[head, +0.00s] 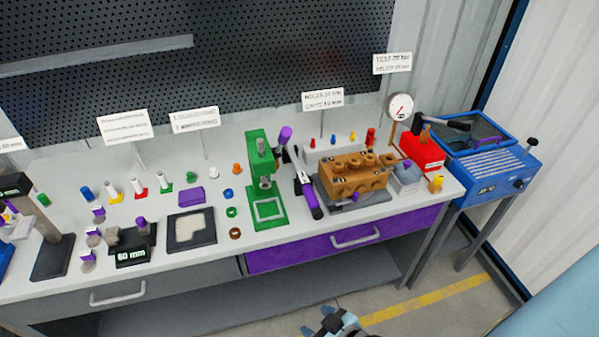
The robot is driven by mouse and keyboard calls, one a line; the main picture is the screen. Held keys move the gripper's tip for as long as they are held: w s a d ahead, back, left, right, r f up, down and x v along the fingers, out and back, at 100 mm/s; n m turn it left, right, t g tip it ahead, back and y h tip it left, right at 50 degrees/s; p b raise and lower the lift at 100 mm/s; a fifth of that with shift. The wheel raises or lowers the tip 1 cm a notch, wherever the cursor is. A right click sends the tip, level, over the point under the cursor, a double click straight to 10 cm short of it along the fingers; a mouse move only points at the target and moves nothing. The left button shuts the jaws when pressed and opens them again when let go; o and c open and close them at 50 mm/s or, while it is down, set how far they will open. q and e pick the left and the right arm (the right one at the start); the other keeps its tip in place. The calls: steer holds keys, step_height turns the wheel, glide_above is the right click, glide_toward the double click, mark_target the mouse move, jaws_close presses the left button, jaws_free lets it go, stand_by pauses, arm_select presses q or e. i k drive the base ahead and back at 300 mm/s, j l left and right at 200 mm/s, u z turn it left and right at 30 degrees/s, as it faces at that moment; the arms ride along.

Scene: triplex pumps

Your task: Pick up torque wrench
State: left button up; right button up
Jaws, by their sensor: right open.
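A long tool with a dark and silver shaft and a purple grip, which looks like the torque wrench (312,201), lies on the white bench top. It sits between the green press and the brown pump block, with its purple end towards the bench's front edge. My right gripper (331,323) shows at the bottom edge, open, in front of the bench and well apart from the wrench. Part of it is cut off by the frame. My left gripper is not in view.
The green press (265,185) stands left of the wrench and the brown pump block (352,179) right of it. A purple drawer (300,252) with a handle is below. A blue machine (490,170) stands at the right. Small parts and fixtures fill the left bench.

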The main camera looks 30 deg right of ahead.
mark_target(304, 183)
steer(key=z, duration=1.35)
steer(key=i+j+z, duration=0.1)
steer(key=i+j, duration=0.45)
